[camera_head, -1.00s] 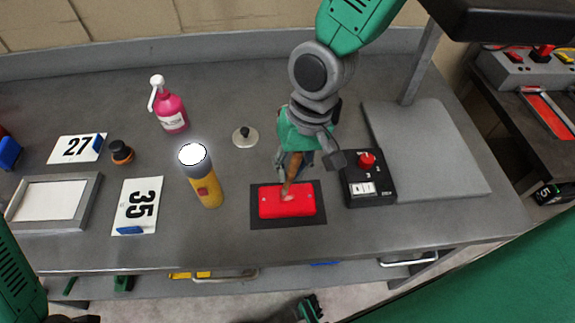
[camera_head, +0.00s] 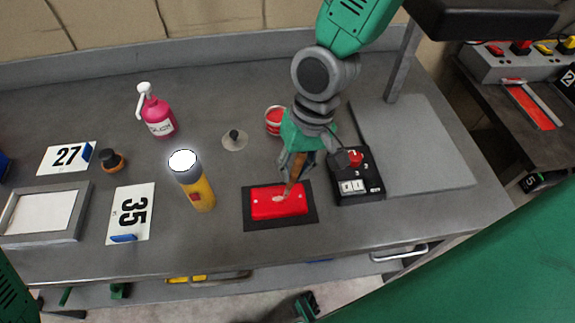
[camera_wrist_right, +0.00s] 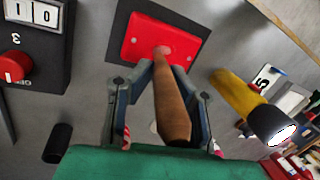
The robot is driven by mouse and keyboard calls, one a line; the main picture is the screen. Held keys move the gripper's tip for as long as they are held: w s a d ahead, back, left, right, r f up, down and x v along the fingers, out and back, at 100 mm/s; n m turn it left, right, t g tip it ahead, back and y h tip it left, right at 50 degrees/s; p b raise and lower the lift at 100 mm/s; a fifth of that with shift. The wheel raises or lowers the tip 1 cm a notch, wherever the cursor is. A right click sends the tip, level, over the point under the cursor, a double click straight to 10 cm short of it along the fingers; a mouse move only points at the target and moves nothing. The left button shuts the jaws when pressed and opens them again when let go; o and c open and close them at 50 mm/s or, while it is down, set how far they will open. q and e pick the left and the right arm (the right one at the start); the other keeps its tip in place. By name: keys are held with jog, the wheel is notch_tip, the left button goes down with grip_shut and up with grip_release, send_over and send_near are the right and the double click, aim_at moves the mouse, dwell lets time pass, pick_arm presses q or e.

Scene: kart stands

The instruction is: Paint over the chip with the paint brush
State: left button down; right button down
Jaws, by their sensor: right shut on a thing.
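A red plate (camera_head: 290,211) lies on a dark mat (camera_head: 252,221) near the front of the bench. The chip (camera_head: 278,199) is a small pale patch on the plate's top; it also shows in the wrist view (camera_wrist_right: 164,49). My right gripper (camera_head: 298,163) is above the plate's far right side, shut on the paint brush (camera_head: 293,187). The brush's brown wooden handle (camera_wrist_right: 171,103) slants between the fingers, its tip down by the chip. Whether the tip touches cannot be told. My left gripper is not in view.
A red paint can (camera_head: 275,114) stands behind my right gripper. A black box with a red button (camera_head: 356,159) is close on the right. A yellow flashlight (camera_head: 200,194) stands left of the mat. A pink bottle (camera_head: 160,122) is farther back.

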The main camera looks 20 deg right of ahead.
dwell(0.4)
jog(key=shift+w+a, duration=0.25)
jog(key=shift+a, duration=0.45)
jog(key=shift+w+a+p, duration=0.2)
jog(key=shift+a+p, duration=0.25)
jog(key=shift+a, duration=0.2)
jog(key=shift+d, duration=0.1)
jog(key=shift+s+d+p, duration=0.25)
jog(key=shift+d+p, duration=0.1)
jog(key=shift+d, duration=0.3)
jog(key=shift+d, duration=0.1)
jog(key=shift+s+d+p, duration=0.15)
jog(key=shift+d+p, duration=0.15)
jog(key=shift+d, duration=0.3)
jog(key=shift+a, duration=0.1)
